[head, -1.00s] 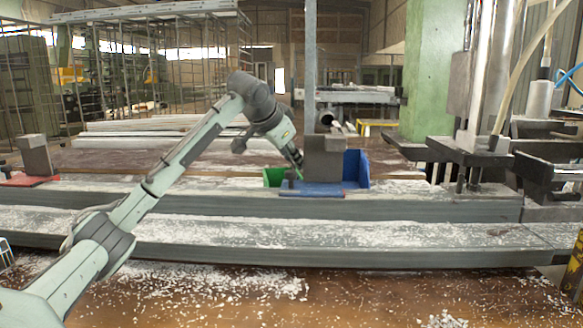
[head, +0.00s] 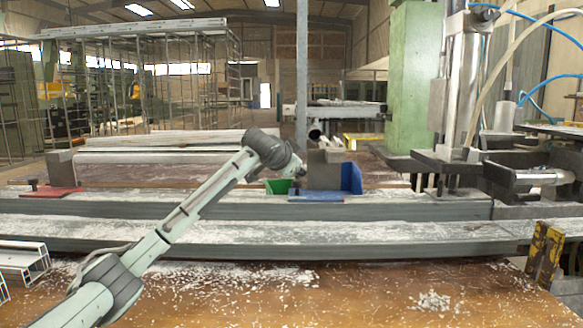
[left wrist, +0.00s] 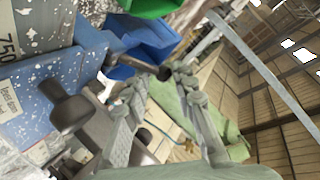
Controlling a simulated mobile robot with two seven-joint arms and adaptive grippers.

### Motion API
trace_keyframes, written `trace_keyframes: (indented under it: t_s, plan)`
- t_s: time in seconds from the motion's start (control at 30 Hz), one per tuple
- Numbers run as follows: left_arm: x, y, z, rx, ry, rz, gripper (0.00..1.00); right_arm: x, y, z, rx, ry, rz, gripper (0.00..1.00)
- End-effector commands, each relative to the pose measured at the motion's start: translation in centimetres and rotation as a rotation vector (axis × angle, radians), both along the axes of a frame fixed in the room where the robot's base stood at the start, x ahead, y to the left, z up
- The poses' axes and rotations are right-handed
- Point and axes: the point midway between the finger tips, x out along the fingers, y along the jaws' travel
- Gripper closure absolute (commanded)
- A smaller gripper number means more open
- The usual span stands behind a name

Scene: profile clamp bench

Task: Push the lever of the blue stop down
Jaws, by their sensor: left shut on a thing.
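The blue stop (head: 318,197) sits on the rail at the middle of the head view, with a grey upright block (head: 322,172) on it. Its blue plate (left wrist: 30,105) fills the left of the left wrist view, with partly readable lettering. The lever (left wrist: 70,112) shows there as a dark rounded part beside the plate. My left gripper (head: 298,180) is low at the stop's left side. In the left wrist view its fingers (left wrist: 163,76) close around a small dark end, apparently the lever's; one finger hides the part between. My right gripper is in neither view.
A green bin (head: 277,187) and a blue bin (head: 352,178) stand right behind the stop. A red stop (head: 52,192) is far left on the rail. A clamp machine (head: 455,130) stands at the right. White profiles (head: 22,262) lie front left. Pale chips litter the bench.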

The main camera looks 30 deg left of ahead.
Motion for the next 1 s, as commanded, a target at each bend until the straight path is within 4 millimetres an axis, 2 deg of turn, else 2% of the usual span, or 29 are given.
trace_keyframes:
  t_s: [0.03, 0.43, 0.47, 0.63, 1.0]
  plan:
    - [0.11, -0.28, -0.52, 0.003, 0.008, -0.006, 1.00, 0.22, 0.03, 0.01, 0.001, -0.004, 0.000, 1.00]
    - [0.24, -0.39, -0.65, 0.005, 0.007, -0.008, 1.00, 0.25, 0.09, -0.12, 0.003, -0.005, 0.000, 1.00]
    - [0.24, -0.40, -0.66, 0.005, 0.007, -0.008, 0.73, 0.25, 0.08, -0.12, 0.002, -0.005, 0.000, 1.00]
    - [0.25, -0.36, -0.52, 0.004, 0.005, -0.007, 0.53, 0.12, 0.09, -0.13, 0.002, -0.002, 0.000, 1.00]
    - [0.03, -0.29, -0.09, 0.003, -0.002, -0.004, 0.53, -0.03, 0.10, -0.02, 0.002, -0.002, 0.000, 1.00]
